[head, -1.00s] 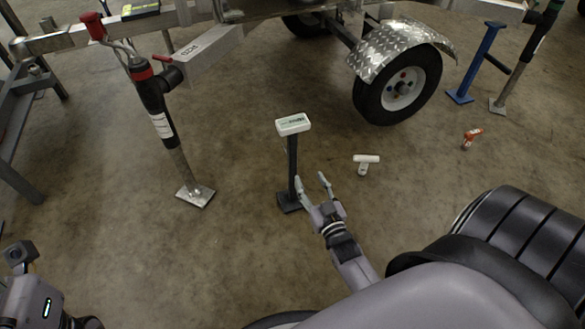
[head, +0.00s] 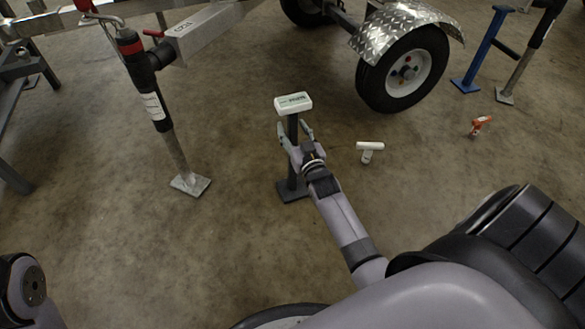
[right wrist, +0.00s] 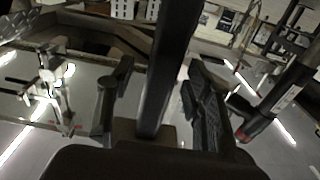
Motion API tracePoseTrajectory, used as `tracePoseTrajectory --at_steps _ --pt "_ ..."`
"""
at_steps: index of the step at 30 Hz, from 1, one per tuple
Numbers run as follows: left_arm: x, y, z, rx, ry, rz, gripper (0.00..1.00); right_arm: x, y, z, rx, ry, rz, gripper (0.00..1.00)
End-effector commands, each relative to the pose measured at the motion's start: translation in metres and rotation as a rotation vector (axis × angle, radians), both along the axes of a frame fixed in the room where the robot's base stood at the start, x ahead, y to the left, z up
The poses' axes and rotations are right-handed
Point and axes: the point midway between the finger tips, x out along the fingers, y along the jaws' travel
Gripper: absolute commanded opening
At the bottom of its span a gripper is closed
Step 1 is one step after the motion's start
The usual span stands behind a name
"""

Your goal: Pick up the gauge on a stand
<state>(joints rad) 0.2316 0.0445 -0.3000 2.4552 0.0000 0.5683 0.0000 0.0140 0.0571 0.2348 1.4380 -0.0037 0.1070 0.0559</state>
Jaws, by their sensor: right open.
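The gauge on a stand (head: 293,103) has a white box with a small display on top of a dark post, with a flat dark base (head: 292,190) on the concrete floor. It stands upright. My right gripper (head: 295,130) is open at the upper post, just below the white box, with a finger to each side of the post. In the right wrist view the dark post (right wrist: 168,70) runs between the two spread fingers (right wrist: 155,100). The white box is out of that view. At the lower left of the head view, part of my left arm shows, but not its gripper.
A trailer jack leg (head: 155,105) with a metal foot stands to the left. A trailer wheel (head: 403,70) under a checker-plate fender is behind to the right. A white item (head: 369,151) and an orange-red item (head: 481,124) lie on the floor at right. Floor around the base is clear.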

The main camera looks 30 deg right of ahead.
Motion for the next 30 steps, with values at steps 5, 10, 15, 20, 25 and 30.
tracePoseTrajectory --at_steps 5,10,15,20,25,30 --pt "-0.0032 -0.0005 0.0024 0.001 -0.018 0.001 0.4 0.0087 -0.0022 -0.0002 0.0 0.001 0.0 0.47" --pt "-0.003 -0.0005 0.0029 0.001 -0.016 0.001 0.4 0.0084 -0.0021 0.0003 0.0 0.001 0.0 0.47" --pt "-0.0029 -0.0005 0.0028 0.001 -0.017 0.001 0.4 0.0082 -0.0021 0.0002 0.0 0.001 0.0 0.35" --pt "-0.003 -0.0006 0.0028 0.001 -0.017 0.001 0.4 0.0081 -0.0021 0.0001 0.0 0.001 0.0 0.25" --pt "-0.003 -0.0007 0.0027 0.002 -0.017 0.001 0.4 0.008 -0.002 0.0 0.0 0.001 0.0 0.13" --pt "-0.0029 -0.0007 0.0027 0.001 -0.017 0.0 0.4 0.0081 -0.0019 -0.0001 0.0 0.001 0.0 0.02"
